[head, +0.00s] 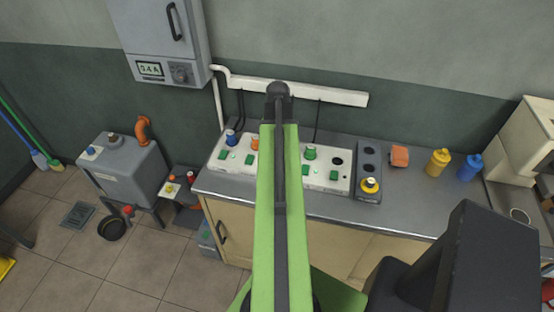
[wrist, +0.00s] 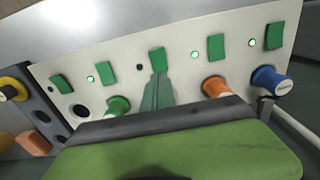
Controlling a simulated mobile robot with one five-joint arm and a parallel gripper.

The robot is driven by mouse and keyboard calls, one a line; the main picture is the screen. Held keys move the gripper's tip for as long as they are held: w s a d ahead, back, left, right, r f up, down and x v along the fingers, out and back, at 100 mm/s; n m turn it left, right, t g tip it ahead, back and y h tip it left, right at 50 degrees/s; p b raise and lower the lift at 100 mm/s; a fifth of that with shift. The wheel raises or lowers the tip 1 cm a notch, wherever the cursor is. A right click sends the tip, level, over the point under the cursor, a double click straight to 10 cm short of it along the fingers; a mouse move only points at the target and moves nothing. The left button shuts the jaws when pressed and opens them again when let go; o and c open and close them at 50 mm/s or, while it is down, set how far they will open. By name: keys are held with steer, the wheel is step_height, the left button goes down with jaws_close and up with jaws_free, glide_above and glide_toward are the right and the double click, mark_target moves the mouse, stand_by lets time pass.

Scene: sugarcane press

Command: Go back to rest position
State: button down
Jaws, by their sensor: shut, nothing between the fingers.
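My gripper (wrist: 158,92) shows in the wrist view as narrow dark green fingers, shut and empty, in front of the white control panel (wrist: 215,80). The fingertips lie just below a green square button in the picture; I cannot tell whether they touch the panel. The green knob (wrist: 117,106) is left of the fingers; the orange knob (wrist: 215,87) and blue knob (wrist: 270,80) are right of them. In the head view my raised green arm covers the middle of the panel (head: 327,172), and my gripper is hidden.
The counter (head: 410,205) also holds a dark module with a yellow knob (head: 370,185), an orange block (head: 399,156), a yellow bottle (head: 438,162) and a blue bottle (head: 470,167). A grey tank (head: 125,172) stands at left. A wall cabinet (head: 160,40) hangs above.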

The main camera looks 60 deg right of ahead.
step_height(320, 180, up, 2)
steer(key=shift+r+p, duration=0.1)
steer(key=shift+p, duration=0.65)
steer(key=w+a+n, duration=0.6)
steer(key=w+a, duration=1.4)
steer(key=a, duration=0.4)
steer(key=w+a+n, duration=0.1)
steer(key=a+n, duration=0.7)
steer(key=a, duration=1.8)
steer(key=shift+w+n, duration=0.3)
steer(key=shift+w, duration=0.1)
steer(key=shift+d, duration=0.1)
